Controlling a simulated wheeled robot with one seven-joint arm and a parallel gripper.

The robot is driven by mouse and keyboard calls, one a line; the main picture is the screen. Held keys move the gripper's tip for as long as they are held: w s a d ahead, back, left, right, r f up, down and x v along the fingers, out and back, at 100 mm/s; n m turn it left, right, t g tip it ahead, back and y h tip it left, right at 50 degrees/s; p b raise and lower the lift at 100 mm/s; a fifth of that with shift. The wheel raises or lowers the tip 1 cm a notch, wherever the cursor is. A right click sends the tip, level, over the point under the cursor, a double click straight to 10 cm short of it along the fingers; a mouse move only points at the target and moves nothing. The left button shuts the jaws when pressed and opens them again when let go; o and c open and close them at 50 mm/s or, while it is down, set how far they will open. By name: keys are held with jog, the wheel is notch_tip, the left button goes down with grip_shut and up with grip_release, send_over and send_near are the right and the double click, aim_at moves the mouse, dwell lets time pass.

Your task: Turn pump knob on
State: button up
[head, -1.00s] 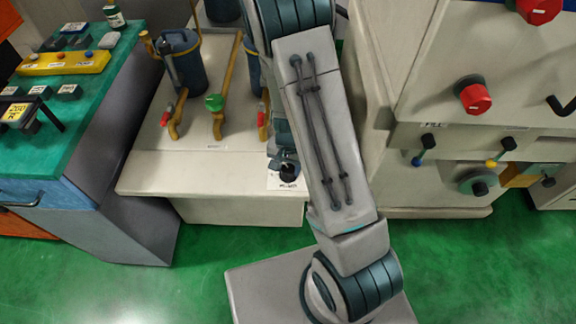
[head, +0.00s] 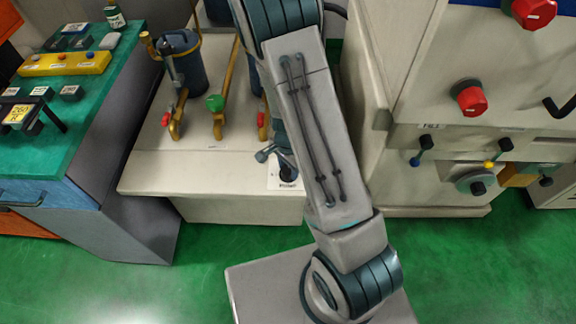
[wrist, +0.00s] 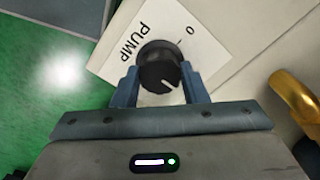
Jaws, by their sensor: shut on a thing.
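The pump knob (wrist: 158,62) is a round black knob with a pale notch, on a white label (wrist: 128,38) reading PUMP with a 0 mark. In the wrist view the notch points down and right, away from the 0. My gripper (wrist: 160,76) has one blue-grey finger on each side of the knob and is shut on it. In the head view the knob (head: 287,174) shows low on the front of the cream cabinet, partly covered by my gripper. Other marks on the label are hidden or cut off.
Yellow pipes with a green-handled valve (head: 215,103) and red-handled valves (head: 262,119) stand on the cabinet (head: 170,165) left of my arm. A cream machine with a red knob (head: 470,98) is at right. Green floor (head: 205,245) lies open in front.

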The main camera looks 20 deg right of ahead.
jog(key=o, duration=1)
jog(key=shift+c, duration=0.2)
notch_tip(320, 180, up, 14)
jog(key=p, duration=0.2)
jog(key=shift+p, duration=0.4)
jog(key=shift+f, duration=0.1)
jog(key=s+r+n+t, duration=0.3)
jog(key=s+r+n, duration=0.9)
jog(key=r, duration=0.6)
jog(key=shift+s+r+n, duration=0.3)
jog(key=shift+s+n, duration=0.1)
jog(key=shift+s, duration=0.7)
